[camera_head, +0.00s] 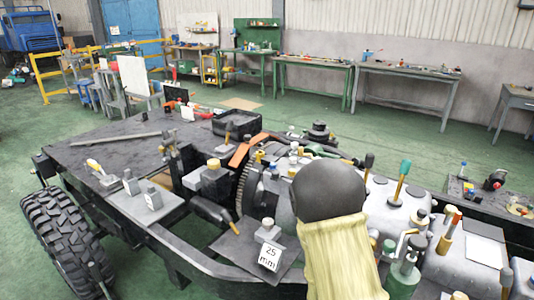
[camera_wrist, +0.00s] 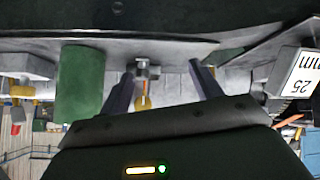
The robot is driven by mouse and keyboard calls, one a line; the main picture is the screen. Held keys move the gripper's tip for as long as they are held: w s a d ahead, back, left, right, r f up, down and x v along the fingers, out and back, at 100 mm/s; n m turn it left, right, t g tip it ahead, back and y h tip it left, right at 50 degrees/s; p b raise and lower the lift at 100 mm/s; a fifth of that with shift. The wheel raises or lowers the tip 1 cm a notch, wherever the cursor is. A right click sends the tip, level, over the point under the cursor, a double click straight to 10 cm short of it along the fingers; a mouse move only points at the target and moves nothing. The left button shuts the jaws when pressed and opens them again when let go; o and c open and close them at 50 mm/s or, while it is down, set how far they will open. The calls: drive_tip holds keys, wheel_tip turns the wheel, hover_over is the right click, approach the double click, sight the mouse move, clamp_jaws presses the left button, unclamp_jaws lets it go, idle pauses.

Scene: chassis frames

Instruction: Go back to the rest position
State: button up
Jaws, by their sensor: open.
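My gripper (camera_wrist: 163,68) shows in the wrist view with its two dark fingers spread apart. A small grey metal piece (camera_wrist: 147,68) with a thin orange stem appears between the fingers, nearer the left one. I cannot tell how far it is from them, and nothing is gripped. A dark green cylinder (camera_wrist: 80,85) stands left of the fingers. A white "25 mm" block (camera_wrist: 299,73) appears upside down at the right edge. In the head view my own arm covers part of the chassis (camera_head: 115,155), and the gripper is hidden.
The "25 mm" block (camera_head: 270,256) also shows in the head view, left of my arm. Tools with upright handles, such as a green-handled one (camera_head: 404,168), crowd the chassis on the right. Workbenches (camera_head: 313,65) line the back wall, with open green floor before them.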

drive_tip(key=s+a+r+n+g+y, duration=0.2)
drive_tip(key=s+r+g, duration=0.1)
drive_tip(key=s+r, duration=0.3)
drive_tip(key=s+a+r+n+g+y, duration=0.1)
drive_tip(key=s+a+r+g+y, duration=0.1)
drive_tip(key=s+r, duration=0.4)
wheel_tip(320, 180, up, 13)
drive_tip(key=p, duration=1.3)
drive_tip(key=shift+f, duration=0.1)
